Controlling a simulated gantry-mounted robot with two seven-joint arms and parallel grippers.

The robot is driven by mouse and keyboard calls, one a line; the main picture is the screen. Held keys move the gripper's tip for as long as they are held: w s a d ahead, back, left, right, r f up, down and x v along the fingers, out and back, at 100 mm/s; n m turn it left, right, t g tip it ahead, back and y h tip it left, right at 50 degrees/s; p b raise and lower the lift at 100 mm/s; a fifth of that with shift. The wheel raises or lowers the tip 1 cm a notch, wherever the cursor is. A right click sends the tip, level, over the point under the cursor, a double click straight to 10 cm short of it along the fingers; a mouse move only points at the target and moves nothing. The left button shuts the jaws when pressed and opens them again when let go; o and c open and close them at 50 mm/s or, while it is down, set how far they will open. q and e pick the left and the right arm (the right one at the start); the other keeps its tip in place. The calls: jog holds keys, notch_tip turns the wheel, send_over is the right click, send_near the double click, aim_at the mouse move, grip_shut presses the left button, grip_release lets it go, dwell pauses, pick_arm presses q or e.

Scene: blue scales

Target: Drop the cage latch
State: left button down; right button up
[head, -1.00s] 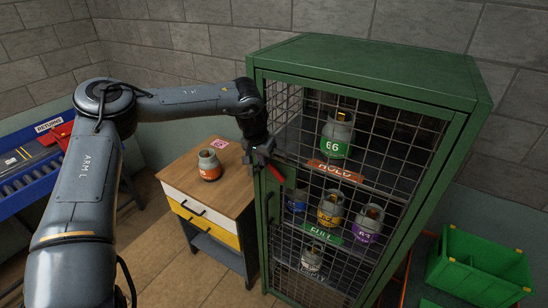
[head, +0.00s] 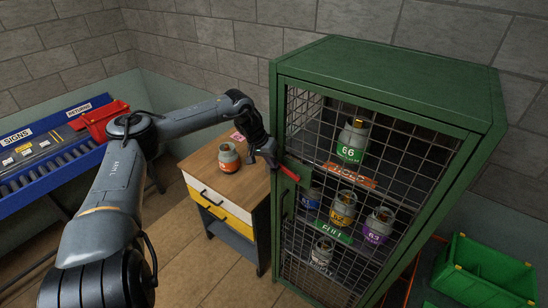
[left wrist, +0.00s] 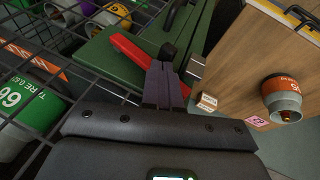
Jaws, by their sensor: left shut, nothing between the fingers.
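The green wire-mesh cage (head: 400,68) stands at the right of the head view with its mesh door closed. A red latch handle (head: 290,173) sits on a green plate at the door's left edge. In the left wrist view the red handle (left wrist: 138,58) lies slanted across the green plate (left wrist: 110,65). My left gripper (head: 270,158) is shut and empty beside the handle's upper left end. In the left wrist view its fingertips (left wrist: 168,55) are close to the handle's lower end; whether they touch it I cannot tell. My right gripper is not in view.
A wooden-topped cabinet (head: 212,183) stands left of the cage, with an orange-labelled cylinder (head: 229,157) on it. Several cylinders, one a green-labelled 66 (head: 352,140), stand inside the cage. A green crate (head: 485,262) is at right, a blue rack (head: 45,178) at left.

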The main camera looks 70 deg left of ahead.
pick_arm(q)
jog(key=shift+s+a+f+t+h+p, duration=0.2)
jog(key=shift+f+h+p, duration=0.1)
jog(key=shift+f+p, duration=0.3)
jog(key=shift+s+a+f+t+h+p, duration=0.15)
jog(key=shift+a+f+h+p, duration=0.15)
jog(key=shift+p, duration=0.35)
jog(key=shift+s+a+f+t+h+p, duration=0.15)
jog(key=shift+f+h+p, duration=0.15)
jog(key=shift+f+p, duration=0.3)
jog(key=w+r+p+v, duration=0.1)
jog(key=p+v, duration=0.6)
jog(key=v, duration=0.6)
